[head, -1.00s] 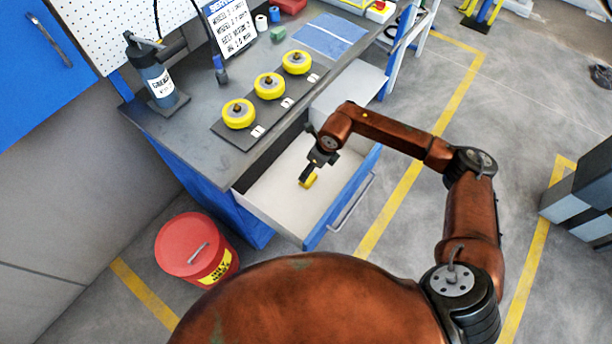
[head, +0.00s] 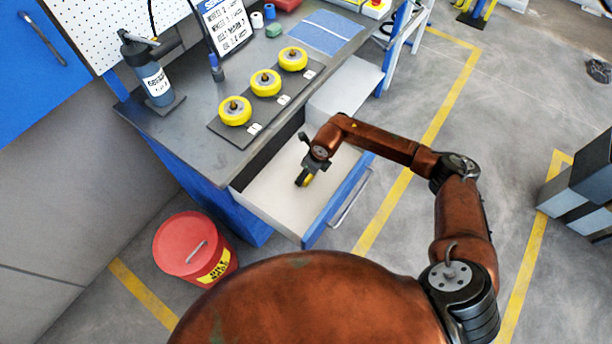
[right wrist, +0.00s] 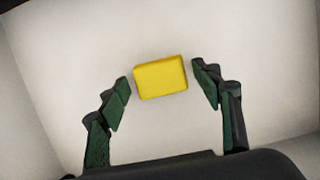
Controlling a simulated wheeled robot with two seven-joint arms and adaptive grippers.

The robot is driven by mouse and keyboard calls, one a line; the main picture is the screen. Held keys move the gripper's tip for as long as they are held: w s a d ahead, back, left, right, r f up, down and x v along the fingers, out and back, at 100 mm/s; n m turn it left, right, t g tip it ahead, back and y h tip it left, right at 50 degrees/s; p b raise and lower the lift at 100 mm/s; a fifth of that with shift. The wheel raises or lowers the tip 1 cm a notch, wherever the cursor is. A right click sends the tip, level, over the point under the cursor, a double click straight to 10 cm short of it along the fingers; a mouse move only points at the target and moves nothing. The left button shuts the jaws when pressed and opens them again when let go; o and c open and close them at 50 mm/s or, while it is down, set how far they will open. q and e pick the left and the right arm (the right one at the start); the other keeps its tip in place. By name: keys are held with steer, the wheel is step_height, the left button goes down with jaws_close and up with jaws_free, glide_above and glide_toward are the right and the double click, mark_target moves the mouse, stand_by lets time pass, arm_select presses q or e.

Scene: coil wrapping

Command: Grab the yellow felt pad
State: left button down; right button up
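The yellow felt pad (right wrist: 161,78) lies on the white floor of the open drawer, seen from above in the right wrist view as a small block. My right gripper (right wrist: 160,84) is open, with one finger on each side of the pad and a small gap to it on both sides. In the head view the right gripper (head: 304,181) reaches down into the drawer (head: 275,205), and the pad (head: 310,180) shows partly behind its fingers. My left gripper does not show in either view.
The drawer walls and its blue front (head: 340,200) surround the right gripper. Above, the workbench (head: 190,125) carries several yellow wheels on a dark plate (head: 225,127). A red bin (head: 195,245) stands on the floor left of the drawer.

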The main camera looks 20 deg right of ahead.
steer(key=c, duration=0.9)
steer(key=shift+o, duration=0.2)
steer(key=shift+r, duration=0.1)
